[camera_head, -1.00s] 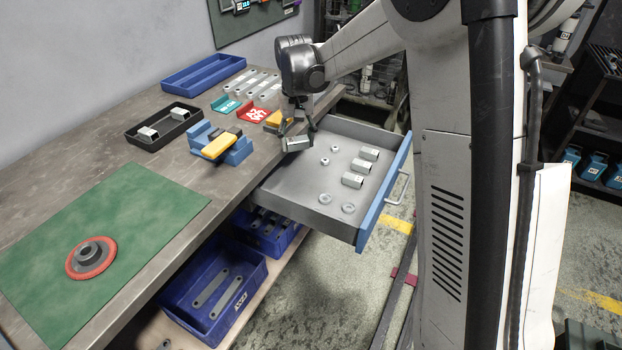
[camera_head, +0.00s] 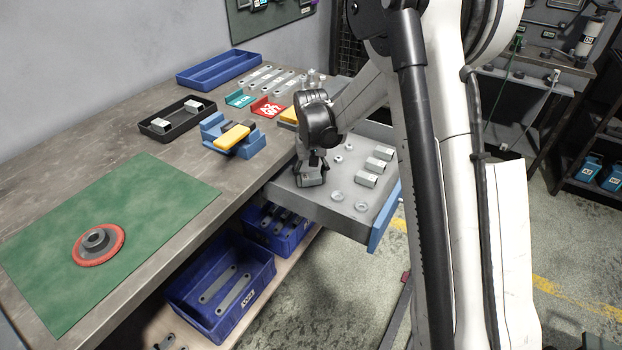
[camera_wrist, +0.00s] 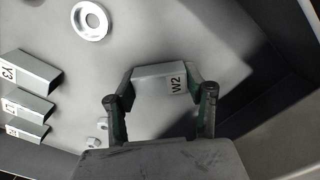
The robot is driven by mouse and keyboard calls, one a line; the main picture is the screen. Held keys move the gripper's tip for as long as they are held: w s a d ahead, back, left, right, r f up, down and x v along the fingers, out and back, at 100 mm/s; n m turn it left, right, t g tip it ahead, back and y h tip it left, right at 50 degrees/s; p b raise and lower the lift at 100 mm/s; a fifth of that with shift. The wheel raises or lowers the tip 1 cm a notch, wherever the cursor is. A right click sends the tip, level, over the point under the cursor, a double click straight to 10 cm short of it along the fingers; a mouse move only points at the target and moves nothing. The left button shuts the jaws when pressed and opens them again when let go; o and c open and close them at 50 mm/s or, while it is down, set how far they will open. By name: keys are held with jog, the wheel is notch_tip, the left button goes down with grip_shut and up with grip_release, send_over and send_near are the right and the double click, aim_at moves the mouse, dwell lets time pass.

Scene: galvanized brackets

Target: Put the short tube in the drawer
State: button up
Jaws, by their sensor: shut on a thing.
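The open drawer (camera_head: 338,215) sticks out from under the workbench. My gripper (camera_head: 312,180) is over its left part, near the bench-side wall. In the wrist view my gripper (camera_wrist: 160,110) is shut on a short grey tube (camera_wrist: 150,72) labelled W2, held between its two fingers. The tube appears over or at the drawer floor (camera_wrist: 195,30); I cannot tell whether it touches. In the head view my gripper hides most of the tube.
Several short tubes (camera_head: 375,166) stand in a row in the drawer, with washers (camera_head: 362,207) and nuts (camera_head: 348,147). On the bench are a black tray (camera_head: 172,122), a blue fixture with a yellow top (camera_head: 233,137) and a green mat (camera_head: 110,235).

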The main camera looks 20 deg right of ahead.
jog(key=shift+f, duration=0.15)
jog(key=o, duration=0.7)
jog(key=shift+f, duration=0.1)
jog(key=o, duration=0.5)
jog(key=shift+c, duration=0.2)
jog(key=shift+r, duration=0.2)
